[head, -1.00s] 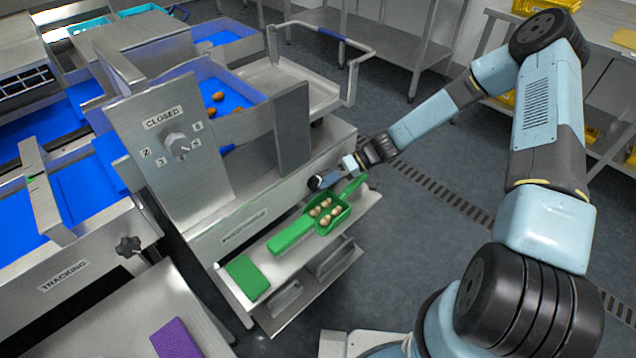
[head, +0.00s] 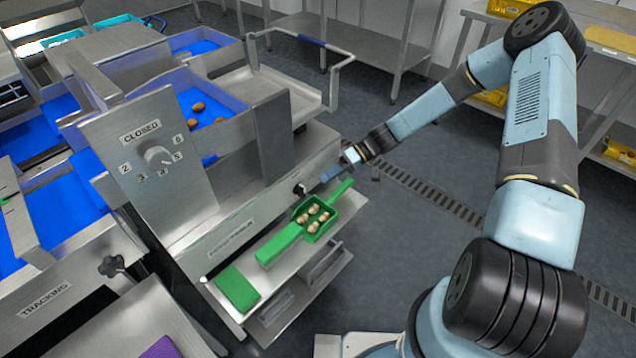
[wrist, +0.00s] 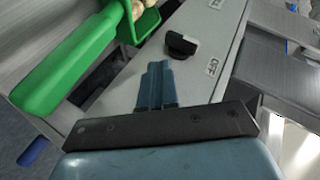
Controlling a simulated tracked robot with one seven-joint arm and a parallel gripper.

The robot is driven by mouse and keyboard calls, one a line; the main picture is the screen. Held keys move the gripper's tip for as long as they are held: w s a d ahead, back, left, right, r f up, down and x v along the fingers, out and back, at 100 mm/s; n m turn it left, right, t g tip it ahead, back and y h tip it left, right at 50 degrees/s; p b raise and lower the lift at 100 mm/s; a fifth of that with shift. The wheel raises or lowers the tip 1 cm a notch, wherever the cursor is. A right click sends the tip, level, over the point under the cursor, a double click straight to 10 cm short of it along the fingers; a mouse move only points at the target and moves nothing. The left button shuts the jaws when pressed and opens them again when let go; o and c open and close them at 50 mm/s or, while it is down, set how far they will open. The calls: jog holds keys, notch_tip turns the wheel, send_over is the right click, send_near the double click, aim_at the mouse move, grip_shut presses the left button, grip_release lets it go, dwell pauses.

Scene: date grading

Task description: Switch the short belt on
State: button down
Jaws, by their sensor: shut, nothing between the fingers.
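A black rotary switch (wrist: 181,44) sits on a grey panel (wrist: 140,85) in the wrist view. It also shows as a small dark knob (head: 300,188) on the front of the steel machine in the head view. Small white labels (wrist: 213,67) lie beside the switch; I cannot read them surely. My gripper (wrist: 158,68) is shut and empty, its blue fingertips just short of the switch and apparently apart from it. In the head view my gripper (head: 326,177) is right of the knob, above the green scoop's handle.
A green scoop (head: 285,243) holding several dates (head: 313,217) lies on the shelf below the switch. A green block (head: 237,288) lies further left. A numbered dial (head: 157,157) is on the upright plate. Open floor lies to the right.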

jog(key=v, duration=0.4)
jog(key=r+v, duration=0.1)
jog(key=v, duration=0.1)
jog(key=shift+s+d+r, duration=0.1)
jog(key=shift+s+r, duration=0.05)
jog(key=shift+r, duration=0.1)
jog(key=shift+d+r, duration=0.15)
jog(key=shift+r, duration=0.05)
jog(key=s+d+r+m+t+h, duration=0.1)
jog(key=s+d+r+t+h, duration=0.2)
jog(key=r, duration=0.5)
jog(key=s+d+r+m+h, duration=0.25)
jog(key=d+r, duration=0.25)
jog(key=r, duration=0.3)
jog(key=s+d+r+m+t+h, duration=0.15)
jog(key=d+r+h, duration=0.25)
jog(key=r, duration=0.4)
jog(key=s+d+r+m+t+h, duration=0.1)
jog(key=s+d+r+m+t, duration=0.1)
jog(key=s+r, duration=0.6)
jog(key=s+d+r+m+t+h, duration=0.1)
jog(key=s+d+r+m+t, duration=0.2)
jog(key=s+r, duration=0.5)
jog(key=shift+s+d+r+t, duration=0.15)
jog(key=shift+s+d+t, duration=0.85)
jog(key=shift+s, duration=0.45)
jog(key=shift+s, duration=0.1)
